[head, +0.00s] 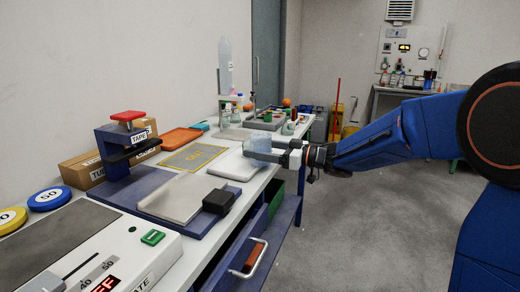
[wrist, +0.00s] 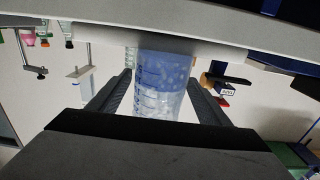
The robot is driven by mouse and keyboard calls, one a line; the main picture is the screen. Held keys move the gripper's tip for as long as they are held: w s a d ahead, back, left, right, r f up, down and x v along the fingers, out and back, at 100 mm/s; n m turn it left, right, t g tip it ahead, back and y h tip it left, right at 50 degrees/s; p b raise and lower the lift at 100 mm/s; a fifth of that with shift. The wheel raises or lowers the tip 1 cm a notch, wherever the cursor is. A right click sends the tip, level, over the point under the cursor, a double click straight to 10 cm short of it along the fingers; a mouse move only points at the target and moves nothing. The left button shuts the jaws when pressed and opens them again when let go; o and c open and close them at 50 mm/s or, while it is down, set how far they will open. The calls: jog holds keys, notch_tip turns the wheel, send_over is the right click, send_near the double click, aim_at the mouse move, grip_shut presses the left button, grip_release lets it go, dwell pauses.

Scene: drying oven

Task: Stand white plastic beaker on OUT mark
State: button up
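The white plastic beaker (head: 258,142) is translucent, with graduation marks in the wrist view (wrist: 162,88). In the head view it shows over the white pad (head: 237,165) on the bench. My gripper (head: 268,152) has one finger on either side of the beaker, and it seems shut on it; in the wrist view (wrist: 160,92) the fingertips lie close against its sides. I cannot tell whether the beaker's base touches the pad. The OUT mark (head: 194,157), a grey rectangle with a yellow border and yellow lettering, lies on the bench left of the beaker and is clear.
An orange tray (head: 181,138) lies behind the OUT mark. A blue press with a red top (head: 127,140) and a TAPE label stands to the left. In front is a pale plate (head: 182,199) with a black block (head: 218,201). Glassware and bottles (head: 230,108) stand farther back.

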jog(key=shift+d+r, duration=0.1)
jog(key=shift+r, duration=0.05)
jog(key=v, duration=1.1)
jog(key=shift+s+d, duration=0.15)
jog(key=shift+d, duration=0.25)
